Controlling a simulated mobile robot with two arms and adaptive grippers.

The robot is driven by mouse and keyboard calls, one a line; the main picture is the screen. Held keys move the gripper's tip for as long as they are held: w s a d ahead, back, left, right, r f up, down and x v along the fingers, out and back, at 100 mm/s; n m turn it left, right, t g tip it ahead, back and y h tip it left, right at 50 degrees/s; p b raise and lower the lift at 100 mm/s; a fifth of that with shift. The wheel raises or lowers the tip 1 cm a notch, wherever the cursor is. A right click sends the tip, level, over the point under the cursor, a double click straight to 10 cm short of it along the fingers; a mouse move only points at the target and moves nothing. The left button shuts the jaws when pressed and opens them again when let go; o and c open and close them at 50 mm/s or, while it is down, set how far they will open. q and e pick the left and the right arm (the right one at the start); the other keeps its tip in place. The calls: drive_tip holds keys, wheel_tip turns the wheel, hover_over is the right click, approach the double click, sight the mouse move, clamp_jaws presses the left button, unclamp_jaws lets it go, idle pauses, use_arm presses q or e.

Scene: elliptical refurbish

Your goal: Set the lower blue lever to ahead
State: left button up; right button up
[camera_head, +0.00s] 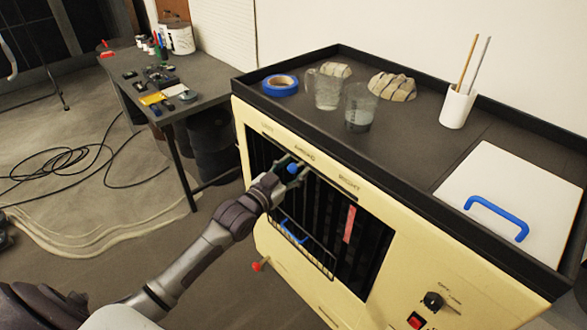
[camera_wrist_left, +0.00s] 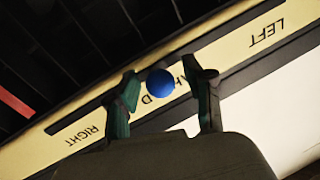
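A round blue knob (camera_head: 292,169) stands at the upper front of the cream cabinet (camera_head: 405,262), by the AHEAD label. In the left wrist view the blue knob (camera_wrist_left: 160,82) covers part of that label, between LEFT and RIGHT. My left gripper (camera_head: 291,172) is at the knob with a finger on each side. In the left wrist view the gripper (camera_wrist_left: 162,90) is open, with gaps between both fingers and the knob. The lever's shaft is hidden. A second blue part, a curved handle (camera_head: 292,231), shows lower in the dark opening. My right gripper is not in view.
The cabinet's black-rimmed top holds blue tape (camera_head: 280,85), two clear beakers (camera_head: 323,91), a white brush cup (camera_head: 457,107) and a white lid (camera_head: 510,195) with a blue handle. A red strip (camera_head: 350,224) hangs in the slatted opening. A side table (camera_head: 215,75) stands behind left.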

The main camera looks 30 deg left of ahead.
use_arm(q)
drive_tip(key=shift+s, duration=0.1)
drive_tip(key=s+a, duration=0.2)
drive_tip(key=s, duration=0.9)
drive_tip(key=shift+s+a, duration=0.15)
drive_tip(key=shift+s, duration=0.2)
drive_tip(key=s+a+f+n+g+y, duration=0.1)
drive_tip(key=s+f+g, duration=0.15)
drive_tip(key=f, duration=0.85)
drive_tip(key=s+a+f+n+g+y, duration=0.1)
drive_tip(key=s+f+g, duration=0.15)
drive_tip(key=f, duration=0.75)
drive_tip(key=s+a+f+n+g+y, duration=0.15)
drive_tip(key=s+f, duration=0.25)
drive_tip(key=f, duration=0.7)
drive_tip(key=s+d+f+g, duration=0.3)
drive_tip(key=s+f+g, duration=0.2)
drive_tip(key=s+f, duration=0.85)
drive_tip(key=s+d+f+g, duration=0.2)
drive_tip(key=s+f, duration=0.3)
drive_tip(key=s, duration=0.4)
drive_tip(key=s+d+f+m+g, duration=0.1)
drive_tip(key=s+d+f+g, duration=0.2)
drive_tip(key=s, duration=0.7)
drive_tip(key=shift+d+f, duration=0.85)
drive_tip(key=shift+m, duration=0.25)
